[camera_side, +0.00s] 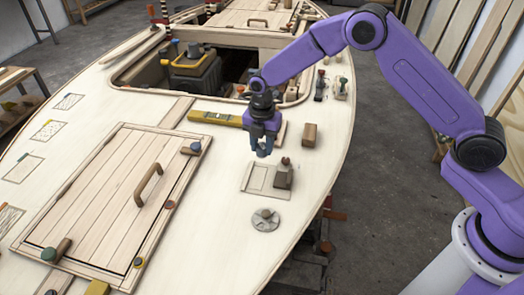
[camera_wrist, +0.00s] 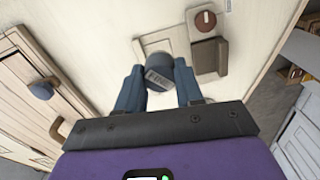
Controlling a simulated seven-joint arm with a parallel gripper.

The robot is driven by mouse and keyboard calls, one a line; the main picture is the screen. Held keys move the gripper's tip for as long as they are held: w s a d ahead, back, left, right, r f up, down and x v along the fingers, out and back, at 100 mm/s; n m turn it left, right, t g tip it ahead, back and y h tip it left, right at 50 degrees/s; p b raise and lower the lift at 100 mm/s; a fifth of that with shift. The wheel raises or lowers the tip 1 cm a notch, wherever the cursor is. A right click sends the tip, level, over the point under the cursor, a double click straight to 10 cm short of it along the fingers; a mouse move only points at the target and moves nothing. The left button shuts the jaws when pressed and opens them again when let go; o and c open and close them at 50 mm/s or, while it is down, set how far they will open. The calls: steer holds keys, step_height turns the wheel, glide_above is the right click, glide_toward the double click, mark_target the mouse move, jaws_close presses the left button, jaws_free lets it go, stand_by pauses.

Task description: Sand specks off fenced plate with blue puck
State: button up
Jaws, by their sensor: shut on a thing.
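A dark blue-grey puck (camera_wrist: 158,72) with lettering that reads like "FINE" is between the two blue fingers of my gripper (camera_wrist: 160,88) in the wrist view. My gripper (camera_side: 262,150) is shut on it and points down in the side view. A pale, thin-edged rectangular plate (camera_side: 256,178) lies on the deck just below and in front of the gripper. In the wrist view the plate (camera_wrist: 165,42) shows beyond the puck, which hides part of it. The puck appears to be above the plate; I cannot tell any contact. Specks are too small to make out.
A brown-grey block (camera_side: 283,177) stands at the plate's right side. A round grey disc (camera_side: 265,220) lies nearer the camera. A wooden block (camera_side: 309,134) and a yellow level (camera_side: 215,118) lie behind. A handled hatch (camera_side: 115,195) is at left; bare deck surrounds the disc.

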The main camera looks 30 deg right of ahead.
steer(key=shift+r, duration=1.15)
